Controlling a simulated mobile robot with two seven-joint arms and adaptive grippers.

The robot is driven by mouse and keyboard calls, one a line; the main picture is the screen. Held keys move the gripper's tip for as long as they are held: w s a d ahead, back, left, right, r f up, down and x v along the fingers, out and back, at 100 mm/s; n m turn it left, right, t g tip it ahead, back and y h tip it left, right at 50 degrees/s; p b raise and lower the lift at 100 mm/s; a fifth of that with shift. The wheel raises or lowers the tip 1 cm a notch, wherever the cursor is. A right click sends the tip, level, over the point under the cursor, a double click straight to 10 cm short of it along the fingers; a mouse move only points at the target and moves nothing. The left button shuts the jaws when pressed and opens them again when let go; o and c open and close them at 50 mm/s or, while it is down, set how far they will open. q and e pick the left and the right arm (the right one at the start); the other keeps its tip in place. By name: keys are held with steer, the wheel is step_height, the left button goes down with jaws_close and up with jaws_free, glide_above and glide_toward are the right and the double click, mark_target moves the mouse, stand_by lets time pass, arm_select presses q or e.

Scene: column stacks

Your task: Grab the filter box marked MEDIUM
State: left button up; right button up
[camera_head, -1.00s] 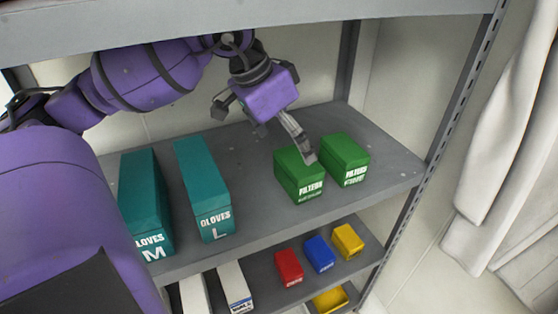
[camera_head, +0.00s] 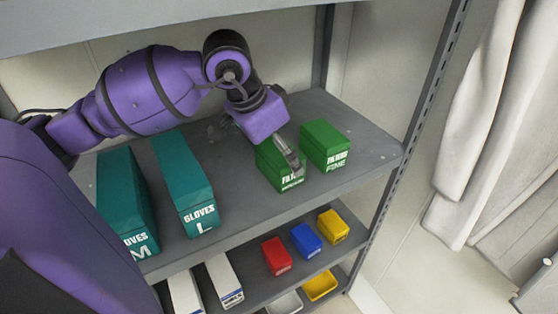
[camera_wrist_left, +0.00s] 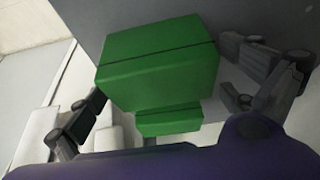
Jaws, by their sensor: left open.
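Two green filter boxes stand side by side on the upper shelf. The left one (camera_head: 267,158) is partly covered by a finger of my left gripper (camera_head: 254,150); the right one (camera_head: 325,139) is clear. Contact cannot be told.
Teal glove boxes, M (camera_head: 125,195) and L (camera_head: 185,185), stand left on the same grey shelf (camera_head: 240,215). The lower shelf holds red (camera_head: 276,255), blue (camera_head: 306,240) and yellow (camera_head: 333,226) boxes. A rack post (camera_head: 410,140) rises at the right.

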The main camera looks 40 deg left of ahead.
arm_select(q)
steer(key=c, duration=1.1)
